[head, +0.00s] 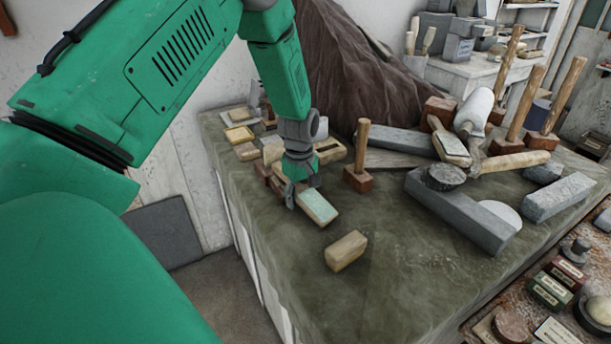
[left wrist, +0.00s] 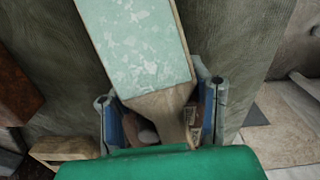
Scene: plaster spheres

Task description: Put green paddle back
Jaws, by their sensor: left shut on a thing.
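The green paddle (head: 317,206) has a pale, speckled green face and a wooden edge. My left gripper (head: 299,191) is shut on its handle end near the left side of the bench. In the left wrist view the paddle (left wrist: 138,45) stretches away from the gripper (left wrist: 160,112), with its wooden neck between the two fingers. Whether the paddle touches the bench top is hard to tell. My right gripper is not in view.
The green-grey bench (head: 400,260) has clear room at front. A tan block (head: 346,251) lies in front of the paddle. A wooden-handled mallet (head: 358,170) stands to its right. Several small blocks lie behind the gripper. A long grey stone bar (head: 460,215) lies further right.

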